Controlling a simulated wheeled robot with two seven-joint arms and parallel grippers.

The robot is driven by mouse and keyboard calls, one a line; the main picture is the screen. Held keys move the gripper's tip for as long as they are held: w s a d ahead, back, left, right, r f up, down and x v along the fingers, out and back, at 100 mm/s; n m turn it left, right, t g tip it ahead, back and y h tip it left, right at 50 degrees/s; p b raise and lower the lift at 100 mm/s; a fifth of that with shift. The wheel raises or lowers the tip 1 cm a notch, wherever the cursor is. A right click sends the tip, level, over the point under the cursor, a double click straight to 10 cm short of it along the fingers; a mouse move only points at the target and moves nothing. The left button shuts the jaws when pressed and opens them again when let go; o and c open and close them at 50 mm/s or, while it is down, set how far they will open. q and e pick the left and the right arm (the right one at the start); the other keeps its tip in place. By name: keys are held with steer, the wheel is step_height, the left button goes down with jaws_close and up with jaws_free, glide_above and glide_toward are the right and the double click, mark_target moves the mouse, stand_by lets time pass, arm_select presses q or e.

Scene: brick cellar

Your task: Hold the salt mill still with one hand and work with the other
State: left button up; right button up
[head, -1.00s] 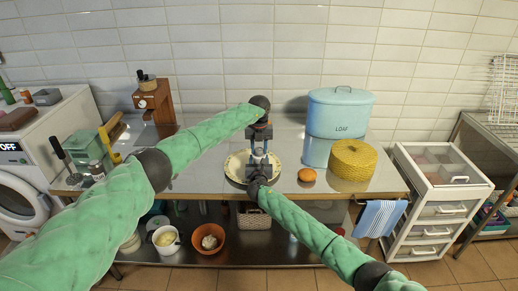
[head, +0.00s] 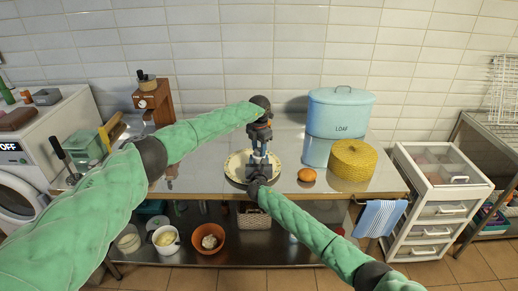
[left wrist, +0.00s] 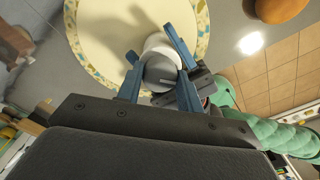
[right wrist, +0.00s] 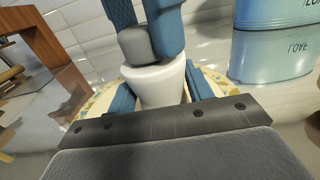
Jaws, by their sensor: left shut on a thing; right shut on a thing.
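The salt mill (head: 261,157) is upright over a cream plate with a patterned rim (head: 232,165); whether its base touches the plate is hidden. It has a white body (right wrist: 160,88) and a grey top (left wrist: 160,73). My left gripper (head: 261,143) comes from above and is shut on the grey top, one blue finger on each side. My right gripper (head: 259,170) comes from the front, lower down, and is shut around the white body. In the right wrist view, the left fingers sit directly above the right gripper.
An orange (head: 307,175), a yellow woven basket (head: 353,160) and a blue LOAF bin (head: 337,115) stand right of the plate. A brown coffee grinder (head: 155,100) stands back left. The counter is clear just left of the plate.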

arm_select(q)
steer(key=m, duration=0.7)
steer(key=shift+a, duration=0.1)
steer(key=m, duration=0.7)
steer(key=shift+w+a+m, duration=0.1)
steer(key=shift+m, duration=0.2)
steer(key=m, duration=0.3)
steer(key=shift+m, duration=0.3)
steer(key=m, duration=0.3)
steer(key=shift+m, duration=0.4)
steer(key=m, duration=0.4)
steer(key=shift+m, duration=1.7)
steer(key=o, duration=1)
